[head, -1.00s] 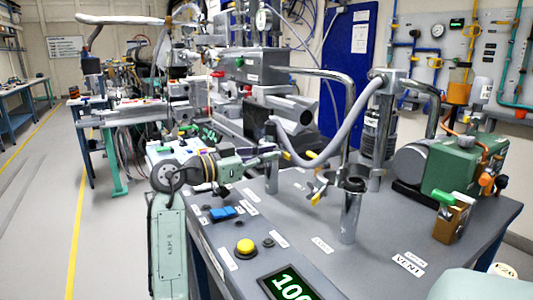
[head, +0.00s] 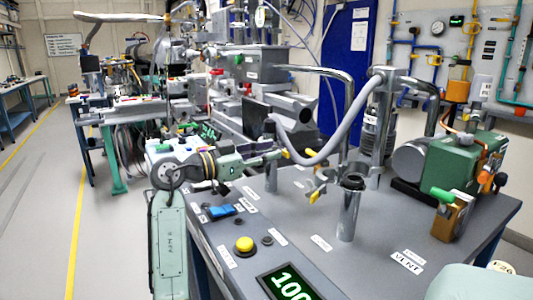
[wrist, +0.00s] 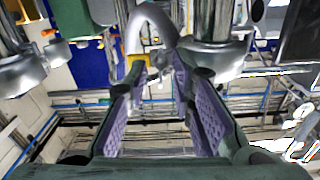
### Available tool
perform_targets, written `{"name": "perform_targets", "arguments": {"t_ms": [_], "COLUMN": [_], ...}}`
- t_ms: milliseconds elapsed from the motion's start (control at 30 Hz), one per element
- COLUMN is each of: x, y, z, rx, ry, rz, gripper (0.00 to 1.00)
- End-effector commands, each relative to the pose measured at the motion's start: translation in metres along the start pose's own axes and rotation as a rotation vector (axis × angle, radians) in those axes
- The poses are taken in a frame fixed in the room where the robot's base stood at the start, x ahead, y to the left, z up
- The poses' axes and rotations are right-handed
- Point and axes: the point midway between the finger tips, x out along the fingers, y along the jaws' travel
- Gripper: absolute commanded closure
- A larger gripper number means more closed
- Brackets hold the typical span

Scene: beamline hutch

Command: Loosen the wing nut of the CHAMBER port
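My gripper (head: 270,157) is at the left of the grey hose end, pointing right. In the wrist view my gripper (wrist: 160,85) is open, its purple-padded fingers apart. A yellow wing nut (head: 285,153) shows just off the fingertips. In the wrist view a yellow wing nut (wrist: 138,62) lies beyond and between the fingertips; contact cannot be told. The grey hose (head: 325,152) curves up to the right from there. A second yellow wing nut (head: 315,196) hangs on a clamp beside an open-topped metal port (head: 349,205). I cannot read a CHAMBER label.
A green pump (head: 455,165) and a brown box with a green top (head: 452,218) stand at the right. A VENT label (head: 407,261), blue switch (head: 222,210) and yellow button (head: 244,244) are on the grey bench (head: 375,255). Upright metal pipes crowd the gripper's right.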

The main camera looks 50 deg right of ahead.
Motion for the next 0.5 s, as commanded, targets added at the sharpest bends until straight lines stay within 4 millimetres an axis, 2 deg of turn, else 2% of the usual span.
{"name": "perform_targets", "arguments": {"t_ms": [267, 500], "x": [-0.005, -0.039], "y": [-0.001, -0.002], "z": [0.0, 0.0], "rx": [0.0, -0.001], "ry": [0.0, 0.001], "rz": [-0.002, -0.004], "gripper": [0.77, 0.77]}}
